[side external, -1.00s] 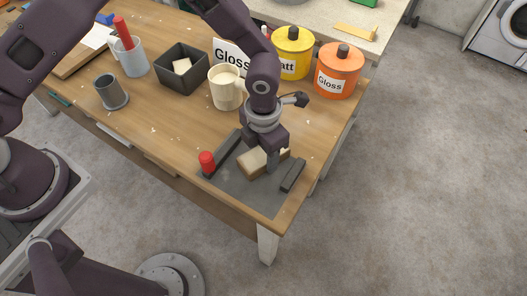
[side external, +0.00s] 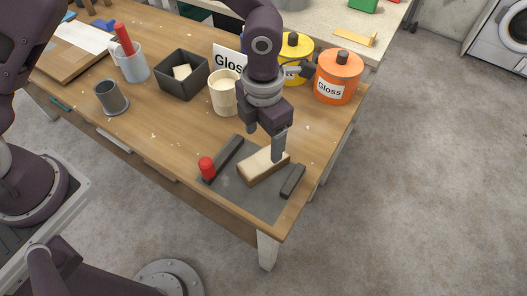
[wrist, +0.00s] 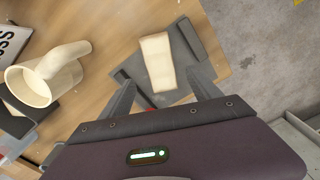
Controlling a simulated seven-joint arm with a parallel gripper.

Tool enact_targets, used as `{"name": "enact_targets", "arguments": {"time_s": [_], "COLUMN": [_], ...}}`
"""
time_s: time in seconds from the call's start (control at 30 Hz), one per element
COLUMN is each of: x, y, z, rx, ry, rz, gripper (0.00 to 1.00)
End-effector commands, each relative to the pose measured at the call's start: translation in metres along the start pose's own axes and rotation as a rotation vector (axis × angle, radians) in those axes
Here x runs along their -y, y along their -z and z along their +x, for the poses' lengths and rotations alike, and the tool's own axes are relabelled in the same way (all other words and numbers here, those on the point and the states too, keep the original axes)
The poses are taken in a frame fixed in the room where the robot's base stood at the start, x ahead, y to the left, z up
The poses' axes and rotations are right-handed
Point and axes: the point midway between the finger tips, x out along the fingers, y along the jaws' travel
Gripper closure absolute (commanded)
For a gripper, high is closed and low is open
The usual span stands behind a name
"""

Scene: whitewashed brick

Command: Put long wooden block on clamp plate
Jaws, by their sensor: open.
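The long wooden block (side external: 257,168) lies on the grey clamp plate (side external: 236,193), between a long dark bar (side external: 226,156) and a shorter dark bar (side external: 293,181). My gripper (side external: 277,152) is above the block, fingers pointing down; one finger covers part of the block in the side view. In the wrist view my gripper (wrist: 161,78) is open, with its fingers apart on either side of the block (wrist: 157,60). The plate (wrist: 178,97) shows around the block. Whether the block touches either bar is hard to tell.
A red-topped knob (side external: 207,167) stands at the long bar's near end. A cream mug (side external: 222,93), a dark square bin (side external: 183,80), a grey cup (side external: 111,98) and an orange Gloss tin (side external: 338,75) stand farther back. The table's front edge is close to the plate.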

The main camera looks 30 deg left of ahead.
Motion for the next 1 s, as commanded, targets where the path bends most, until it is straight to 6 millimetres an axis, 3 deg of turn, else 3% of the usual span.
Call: {"name": "enact_targets", "arguments": {"time_s": [0.1, 0.2, 0.47, 0.57, 0.67, 0.77, 0.9, 1.0], "x": [0.000, 0.000, -0.001, -0.014, -0.048, -0.086, -0.121, -0.127], "y": [0.000, 0.000, 0.001, 0.006, 0.027, 0.067, 0.144, 0.198], "z": [-0.021, -0.030, -0.034, -0.053, -0.099, -0.153, -0.211, -0.232], "rx": [0.001, 0.000, 0.000, 0.023, 0.095, 0.208, 0.377, 0.416], "ry": [0.000, 0.000, -0.002, -0.034, -0.093, -0.110, 0.042, 0.296], "rz": [-0.001, 0.000, -0.005, -0.141, -0.530, -1.092, -2.001, -2.621], "gripper": [0.28, 0.28, 0.28, 0.28, 0.28, 0.28, 0.28, 0.28]}}
